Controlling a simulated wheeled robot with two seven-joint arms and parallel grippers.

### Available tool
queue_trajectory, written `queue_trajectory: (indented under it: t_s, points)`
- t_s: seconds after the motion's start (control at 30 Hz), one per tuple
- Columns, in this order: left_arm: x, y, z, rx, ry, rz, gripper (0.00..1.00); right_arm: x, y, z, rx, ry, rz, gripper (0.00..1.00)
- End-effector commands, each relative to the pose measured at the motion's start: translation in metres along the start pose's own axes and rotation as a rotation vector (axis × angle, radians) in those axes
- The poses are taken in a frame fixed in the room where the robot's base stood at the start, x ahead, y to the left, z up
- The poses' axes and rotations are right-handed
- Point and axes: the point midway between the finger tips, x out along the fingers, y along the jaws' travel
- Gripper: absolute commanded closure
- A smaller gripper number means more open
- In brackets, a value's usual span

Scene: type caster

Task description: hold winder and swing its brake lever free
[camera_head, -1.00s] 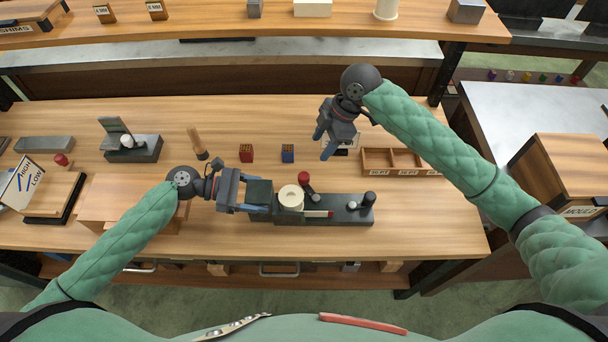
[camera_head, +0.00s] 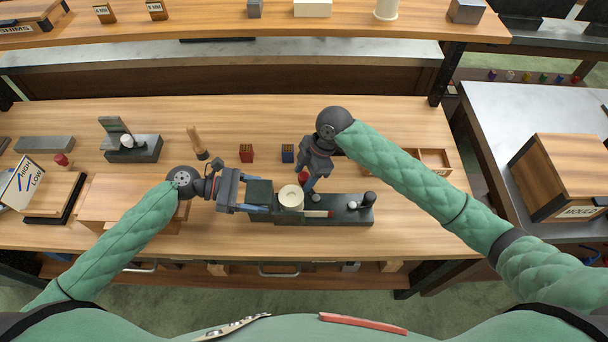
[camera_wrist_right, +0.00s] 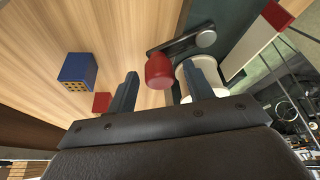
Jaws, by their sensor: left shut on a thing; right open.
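The winder (camera_head: 340,207) is a dark flat base with a cream spool (camera_head: 291,197) on it, a red-and-white strip and a small dark post at its right end. My left gripper (camera_head: 256,208) is shut on the winder's left end. The brake lever's red knob (camera_head: 303,177) is partly hidden by my right gripper (camera_head: 310,187) in the head view. In the right wrist view, the red knob (camera_wrist_right: 159,70) on its dark arm lies between the open fingers of my right gripper (camera_wrist_right: 165,90). Whether the fingers touch it cannot be told.
Red (camera_head: 246,153) and blue (camera_head: 288,153) blocks with holes stand behind the winder. A divided wooden tray (camera_head: 435,160) sits right, partly behind my right arm. A wooden-handled tool (camera_head: 197,142) and a dark fixture (camera_head: 135,150) stand at left. The front bench strip is clear.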

Motion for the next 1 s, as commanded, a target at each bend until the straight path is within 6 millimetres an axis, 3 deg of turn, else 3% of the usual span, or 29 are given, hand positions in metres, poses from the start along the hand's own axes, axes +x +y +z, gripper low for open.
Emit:
queue_trajectory:
  t_s: [0.37,0.6,1.0]
  points:
    - [-0.0001,0.0000,-0.0003,0.000,0.000,0.000,0.60,0.0063,-0.0001,0.0004,0.001,0.000,0.000,0.48]
    - [-0.0002,0.0001,-0.0003,0.000,0.001,0.000,0.60,0.0061,-0.0001,0.0004,0.001,0.000,0.000,0.90]
    - [-0.0002,0.0001,-0.0003,0.000,0.001,0.000,0.60,0.0044,0.0004,0.0040,0.060,-0.001,0.025,0.90]
